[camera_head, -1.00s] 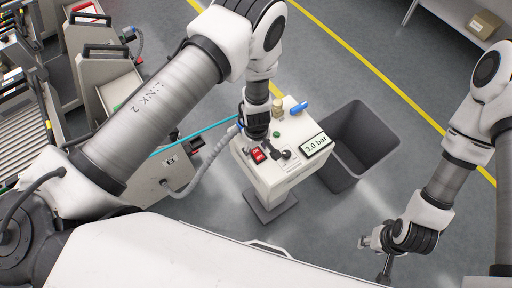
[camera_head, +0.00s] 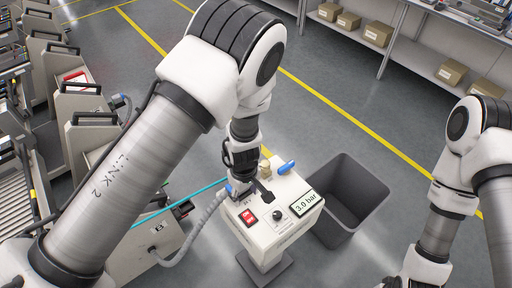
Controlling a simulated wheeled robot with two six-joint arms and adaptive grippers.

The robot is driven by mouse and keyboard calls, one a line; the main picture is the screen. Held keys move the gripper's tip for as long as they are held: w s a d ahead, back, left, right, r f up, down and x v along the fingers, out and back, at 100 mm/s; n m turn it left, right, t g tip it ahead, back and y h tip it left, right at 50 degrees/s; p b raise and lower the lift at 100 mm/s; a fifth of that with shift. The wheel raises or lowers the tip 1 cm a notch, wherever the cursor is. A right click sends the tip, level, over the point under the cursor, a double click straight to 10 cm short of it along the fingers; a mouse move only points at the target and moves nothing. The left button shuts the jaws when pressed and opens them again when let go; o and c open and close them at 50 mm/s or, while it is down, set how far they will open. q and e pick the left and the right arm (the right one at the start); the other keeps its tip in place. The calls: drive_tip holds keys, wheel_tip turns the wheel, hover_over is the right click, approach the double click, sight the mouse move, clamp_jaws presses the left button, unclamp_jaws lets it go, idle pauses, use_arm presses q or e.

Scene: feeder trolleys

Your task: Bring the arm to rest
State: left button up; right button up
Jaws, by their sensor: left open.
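My left arm comes in from the left and bends down at its white elbow. My left gripper (camera_head: 262,190) is open and empty, just above or beside the back left of the white control box (camera_head: 262,236); whether it touches the box I cannot tell. The box has a red switch (camera_head: 248,217), a black dial (camera_head: 278,215), a blue lever (camera_head: 286,167) and a display reading 3.0 bar (camera_head: 304,204). My right arm hangs at the right. Its gripper (camera_head: 390,283) is mostly cut off by the bottom edge.
A dark open bin (camera_head: 351,205) stands right of the box. A grey hose (camera_head: 190,240) and a blue line (camera_head: 175,205) run to a feeder trolley (camera_head: 160,238). More trolleys crowd the left. A shelf with cartons (camera_head: 376,34) stands at the back. Floor between is clear.

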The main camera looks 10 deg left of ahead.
use_arm(q)
drive_tip(key=shift+s+f, duration=0.1)
drive_tip(key=shift+n+g, duration=0.3)
drive_tip(key=shift+g, duration=0.2)
drive_tip(key=s+f+b, duration=0.1)
drive_tip(key=f, duration=0.1)
drive_tip(key=s+f+b, duration=0.1)
drive_tip(key=f, duration=0.1)
drive_tip(key=a+f+b, duration=0.1)
drive_tip(key=f+b, duration=0.1)
drive_tip(key=shift+s+a+f, duration=0.1)
drive_tip(key=shift+s, duration=0.3)
drive_tip(key=s+a+f+m+b, duration=0.4)
drive_tip(key=s+a+f+m, duration=0.1)
drive_tip(key=s, duration=0.4)
drive_tip(key=s+a+f+m+t+b, duration=0.1)
drive_tip(key=s+a+f+m+b, duration=0.3)
drive_tip(key=s+f, duration=0.3)
drive_tip(key=shift+s+a+m, duration=0.75)
drive_tip(key=shift+s+m, duration=0.05)
drive_tip(key=shift+s, duration=0.05)
drive_tip(key=shift+a, duration=0.1)
